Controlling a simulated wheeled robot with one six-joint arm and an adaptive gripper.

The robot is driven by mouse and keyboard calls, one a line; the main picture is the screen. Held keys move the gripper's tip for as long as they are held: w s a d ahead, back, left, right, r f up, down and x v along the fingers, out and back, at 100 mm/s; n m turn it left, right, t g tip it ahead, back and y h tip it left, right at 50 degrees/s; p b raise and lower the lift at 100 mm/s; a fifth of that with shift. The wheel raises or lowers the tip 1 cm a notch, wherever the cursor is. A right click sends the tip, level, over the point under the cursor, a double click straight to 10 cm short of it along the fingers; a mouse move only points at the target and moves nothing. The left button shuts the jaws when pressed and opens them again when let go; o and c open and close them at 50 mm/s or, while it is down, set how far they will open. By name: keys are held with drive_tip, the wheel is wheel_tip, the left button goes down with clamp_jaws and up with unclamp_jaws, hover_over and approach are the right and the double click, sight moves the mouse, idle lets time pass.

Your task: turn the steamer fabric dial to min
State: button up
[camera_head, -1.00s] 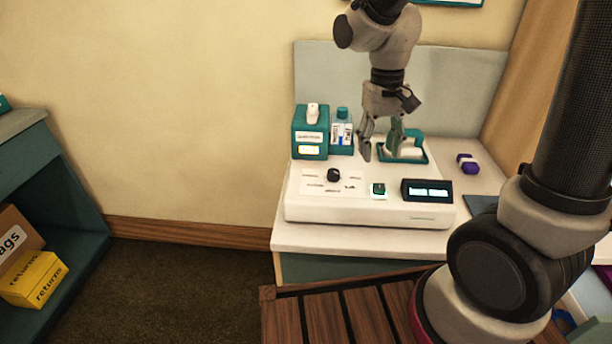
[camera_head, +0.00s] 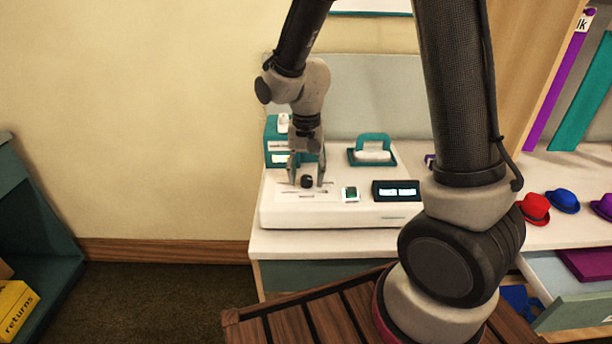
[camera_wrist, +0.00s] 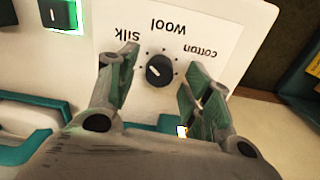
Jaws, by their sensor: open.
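The steamer fabric dial is a small round black knob (camera_head: 307,182) on the white steamer panel (camera_head: 330,212). In the wrist view the dial (camera_wrist: 160,71) has a short white mark on its face and dots around it. The labels silk, wool and cotton show upside down around it; I see no min label there. My gripper (camera_head: 306,185) points down over the panel, open, with one finger on each side of the dial. In the wrist view my gripper (camera_wrist: 160,78) shows a gap between each finger and the knob.
A lit green button (camera_head: 350,194) and a dark display (camera_head: 397,191) are right of the dial. A teal box (camera_head: 276,150) stands behind it, and a teal-handled item on a tray (camera_head: 373,149) sits behind right. Hats (camera_head: 535,208) lie on the right counter.

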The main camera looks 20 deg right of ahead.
drive_tip(key=shift+f, duration=0.45)
drive_tip(key=c, duration=1.1)
drive_tip(key=shift+o, duration=0.2)
drive_tip(key=shift+n, duration=0.3)
drive_tip(key=n, duration=0.9)
drive_tip(key=shift+n, duration=0.3)
